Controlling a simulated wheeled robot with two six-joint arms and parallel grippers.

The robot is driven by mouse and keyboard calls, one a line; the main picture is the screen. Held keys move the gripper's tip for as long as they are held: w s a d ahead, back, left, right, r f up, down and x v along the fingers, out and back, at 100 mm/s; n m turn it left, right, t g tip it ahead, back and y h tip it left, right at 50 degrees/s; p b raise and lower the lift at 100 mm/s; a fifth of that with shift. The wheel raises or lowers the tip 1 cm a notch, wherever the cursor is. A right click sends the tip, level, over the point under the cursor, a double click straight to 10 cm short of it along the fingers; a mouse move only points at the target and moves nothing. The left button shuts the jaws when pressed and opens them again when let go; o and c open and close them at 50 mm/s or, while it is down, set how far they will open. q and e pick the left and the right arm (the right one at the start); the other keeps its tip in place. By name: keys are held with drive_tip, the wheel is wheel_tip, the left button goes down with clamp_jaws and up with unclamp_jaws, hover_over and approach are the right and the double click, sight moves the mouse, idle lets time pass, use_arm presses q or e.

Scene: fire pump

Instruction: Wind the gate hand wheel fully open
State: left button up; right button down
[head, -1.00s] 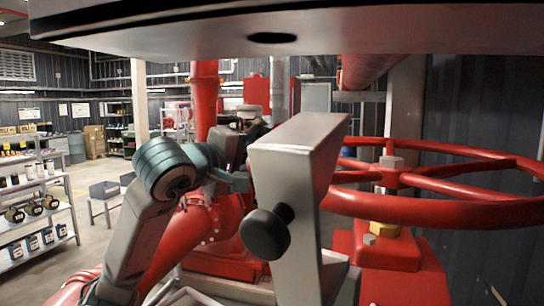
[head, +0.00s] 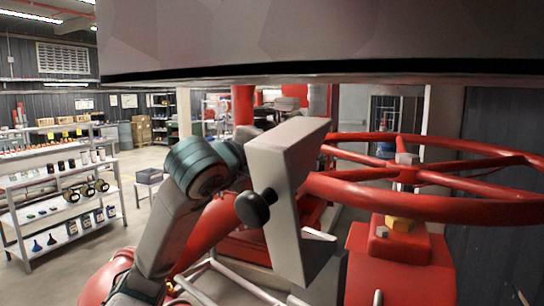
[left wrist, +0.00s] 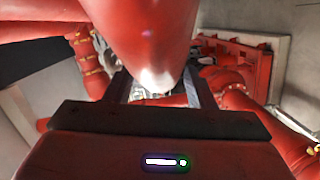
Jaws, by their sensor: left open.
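The large red hand wheel (head: 420,205) lies roughly level at the right of the head view, with a grey nut (head: 407,160) at its hub. In the left wrist view a thick, rounded red piece (left wrist: 150,40), which looks like the wheel's rim, fills the space between and above my left gripper's fingers. My left gripper (left wrist: 158,88) is open there; whether it touches the red piece I cannot tell. In the head view its jaws are hidden behind a grey block. My right gripper is not in view.
The grey block (head: 290,170) with a black knob (head: 256,208) stands close in front, left of the wheel. A red housing with a yellow fitting (head: 398,224) is below the wheel. Red pipes are behind. Shelves (head: 60,190) stand far left, with open floor beside them.

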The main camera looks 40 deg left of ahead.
use_arm(q)
drive_tip(key=shift+w, duration=0.15)
drive_tip(key=shift+s, duration=0.3)
drive_tip(key=s+d+r+b, duration=0.1)
drive_tip(key=s+b, duration=0.2)
drive_tip(key=s, duration=0.7)
drive_tip(key=shift+b, duration=0.4)
